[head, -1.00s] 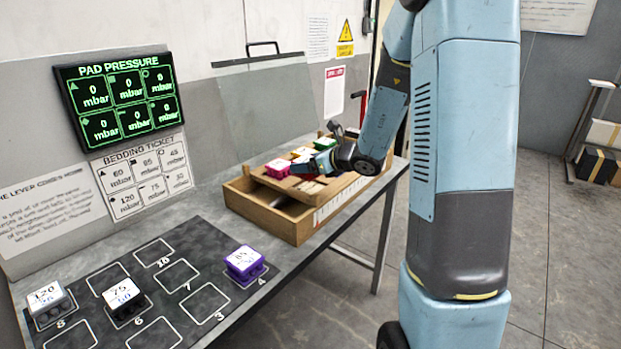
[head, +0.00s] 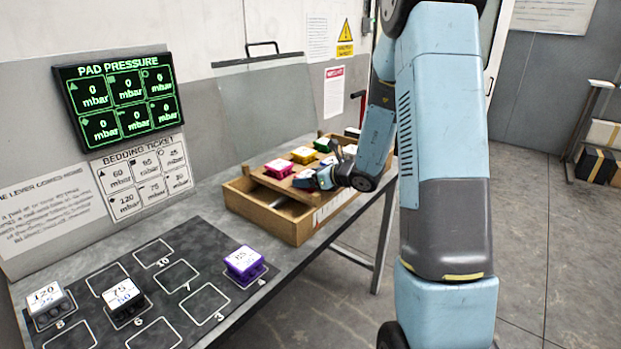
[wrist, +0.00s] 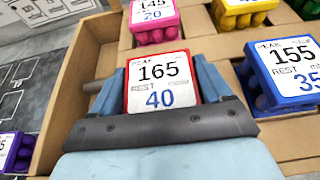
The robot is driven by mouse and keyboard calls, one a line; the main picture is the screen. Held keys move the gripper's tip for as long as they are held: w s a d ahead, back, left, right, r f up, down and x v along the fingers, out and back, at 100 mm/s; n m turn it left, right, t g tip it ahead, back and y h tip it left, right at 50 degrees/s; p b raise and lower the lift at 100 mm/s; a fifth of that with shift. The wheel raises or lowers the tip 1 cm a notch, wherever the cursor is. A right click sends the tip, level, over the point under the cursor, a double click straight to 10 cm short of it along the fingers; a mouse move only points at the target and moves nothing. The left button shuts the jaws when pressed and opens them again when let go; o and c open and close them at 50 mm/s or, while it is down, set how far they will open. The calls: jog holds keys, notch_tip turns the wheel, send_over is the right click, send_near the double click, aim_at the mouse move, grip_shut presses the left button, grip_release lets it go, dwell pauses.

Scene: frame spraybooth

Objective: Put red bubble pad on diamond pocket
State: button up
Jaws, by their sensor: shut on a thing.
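The red bubble pad (wrist: 160,84), with a white label reading 165 and 40, is between the fingers of my gripper (wrist: 161,95) in the wrist view. The gripper is shut on its two sides. In the head view my gripper (head: 318,180) is at the front of the wooden tray (head: 262,213), and the red pad is mostly hidden there. I cannot tell from the wrist view whether the pad still rests on the tray. A diamond sign shows on the pressure panel (head: 122,96), with its reading at 0 mbar. I cannot make out which pocket bears the diamond.
Pink (wrist: 156,20), yellow (wrist: 240,10) and blue (wrist: 285,70) pads sit close around the red one. The dark mat (head: 150,285) has outlined pockets, several empty. Grey (head: 47,299), black (head: 123,297) and purple (head: 244,262) pads stand on it. A bedding ticket (head: 142,175) hangs behind.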

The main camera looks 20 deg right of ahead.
jog(key=o, duration=1)
